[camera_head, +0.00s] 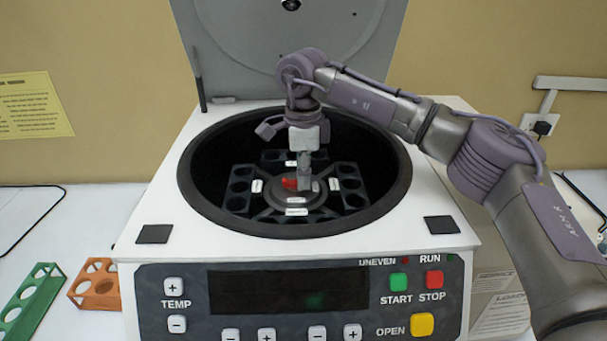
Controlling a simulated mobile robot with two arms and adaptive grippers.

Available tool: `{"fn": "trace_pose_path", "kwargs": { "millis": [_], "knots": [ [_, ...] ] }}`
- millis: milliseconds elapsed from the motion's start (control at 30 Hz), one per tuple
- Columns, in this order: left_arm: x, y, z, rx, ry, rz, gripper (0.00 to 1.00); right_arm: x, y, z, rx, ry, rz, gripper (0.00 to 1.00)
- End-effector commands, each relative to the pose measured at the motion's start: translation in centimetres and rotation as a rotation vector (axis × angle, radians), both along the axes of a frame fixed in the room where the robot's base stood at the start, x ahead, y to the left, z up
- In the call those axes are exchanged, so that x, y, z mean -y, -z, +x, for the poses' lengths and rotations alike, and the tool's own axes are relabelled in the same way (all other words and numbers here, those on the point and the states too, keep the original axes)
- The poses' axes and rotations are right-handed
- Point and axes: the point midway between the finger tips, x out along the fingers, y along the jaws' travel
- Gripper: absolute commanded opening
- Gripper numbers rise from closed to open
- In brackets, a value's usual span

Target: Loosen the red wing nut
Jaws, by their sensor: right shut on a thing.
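The red wing nut (289,184) sits at the centre of the rotor (296,203) inside the open centrifuge (160,205). My right gripper (304,182) reaches down into the bowl from above, with its arm coming in from the right. Its fingers are shut on the wing nut. The fingers hide the right part of the nut, and its left part shows as a red patch. My left gripper is not in view.
The centrifuge lid (285,40) stands open behind the bowl. The bowl rim (190,195) surrounds my gripper. Black tube holders (240,188) ring the rotor. A green rack (30,303) and an orange rack (97,285) stand at the left.

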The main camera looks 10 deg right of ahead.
Motion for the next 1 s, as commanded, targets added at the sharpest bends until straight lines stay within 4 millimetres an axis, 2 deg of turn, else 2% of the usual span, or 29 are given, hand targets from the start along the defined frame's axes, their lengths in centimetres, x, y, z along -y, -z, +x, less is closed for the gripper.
{"fn": "trace_pose_path", "kwargs": {
  "millis": [167, 200, 300, 333, 667, 833, 1000],
  "knots": [
    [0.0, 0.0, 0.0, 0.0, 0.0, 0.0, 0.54, -0.1, -0.3, 0.1, 0.007, -0.002, 0.003, 0.0],
    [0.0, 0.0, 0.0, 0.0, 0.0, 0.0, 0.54, -0.1, -0.3, 0.1, 0.007, -0.002, 0.003, 0.22],
    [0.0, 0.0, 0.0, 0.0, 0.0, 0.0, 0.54, 0.0, -0.2, 0.1, 0.005, -0.001, 0.002, 0.39],
    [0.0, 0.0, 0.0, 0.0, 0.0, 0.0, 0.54, 0.0, -0.2, 0.1, 0.004, -0.001, 0.002, 0.41],
    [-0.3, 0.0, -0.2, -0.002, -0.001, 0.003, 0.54, 0.0, -0.4, 0.0, 0.003, 0.0, 0.0, 0.41],
    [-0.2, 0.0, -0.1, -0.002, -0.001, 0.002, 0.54, 0.0, -2.7, 0.1, 0.004, 0.0, 0.002, 0.41],
    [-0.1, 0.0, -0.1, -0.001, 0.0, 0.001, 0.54, -0.1, -6.4, 0.1, 0.006, -0.001, 0.002, 0.41]
  ]
}}
